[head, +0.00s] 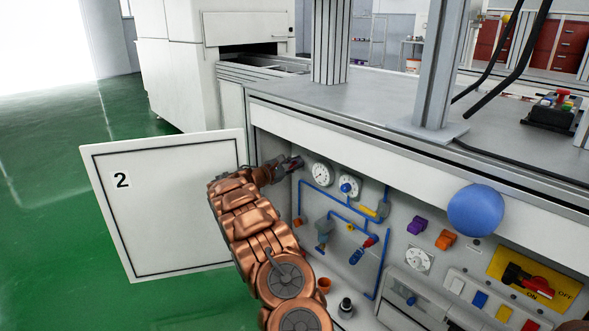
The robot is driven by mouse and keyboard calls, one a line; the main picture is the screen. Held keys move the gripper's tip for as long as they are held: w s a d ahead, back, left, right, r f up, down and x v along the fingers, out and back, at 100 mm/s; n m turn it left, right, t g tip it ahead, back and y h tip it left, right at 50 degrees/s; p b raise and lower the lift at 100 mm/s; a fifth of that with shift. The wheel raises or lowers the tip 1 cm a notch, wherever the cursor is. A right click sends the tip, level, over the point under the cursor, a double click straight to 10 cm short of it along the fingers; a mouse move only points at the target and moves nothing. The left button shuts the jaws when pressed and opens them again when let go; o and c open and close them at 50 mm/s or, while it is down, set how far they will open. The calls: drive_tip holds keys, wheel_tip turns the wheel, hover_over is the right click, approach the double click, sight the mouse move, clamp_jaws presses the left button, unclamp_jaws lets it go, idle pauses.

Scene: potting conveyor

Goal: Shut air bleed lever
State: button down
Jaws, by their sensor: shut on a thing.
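My copper-coloured arm reaches to the upper left of the open cabinet's valve panel (337,225). My gripper (292,163) is shut there on a small part, which the fingers mostly hide, left of a round white gauge (321,174). I cannot tell whether this part is the air bleed lever. Blue pipes cross the panel. Other handles on it are a yellow one (367,211), a red and blue one (364,249) and a grey-green one (323,232). A second gauge with a blue centre (349,186) sits right of the first.
The white cabinet door marked 2 (170,225) stands open left of my arm. A blue ball-like thing (476,210) is at the right. A red switch on a yellow plate (528,281) is at lower right. Green floor (50,230) is clear at left.

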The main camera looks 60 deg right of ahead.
drive_tip(key=m+b, duration=0.1)
drive_tip(key=b, duration=0.1)
drive_tip(key=f+m+b, duration=0.1)
drive_tip(key=m, duration=0.1)
drive_tip(key=s+f+m+b, duration=0.1)
drive_tip(key=m+b, duration=0.1)
drive_tip(key=shift+a+f+b, duration=0.1)
drive_tip(key=shift+a+b, duration=0.15)
drive_tip(key=shift+b, duration=0.05)
drive_tip(key=shift+s+f+m+b, duration=0.1)
drive_tip(key=shift+f+m+b, duration=0.15)
drive_tip(key=shift+m, duration=0.65)
drive_tip(key=shift+s+f+m+b, duration=0.1)
drive_tip(key=shift+f+m+b, duration=0.1)
drive_tip(key=shift+m, duration=0.7)
drive_tip(key=shift+s+f+m+b, duration=0.1)
drive_tip(key=shift+f+m+b, duration=0.15)
drive_tip(key=shift+m, duration=0.65)
drive_tip(key=c, duration=1.1)
unclamp_jaws()
drive_tip(key=shift+c, duration=0.2)
drive_tip(key=v, duration=1.2)
drive_tip(key=shift+r, duration=0.2)
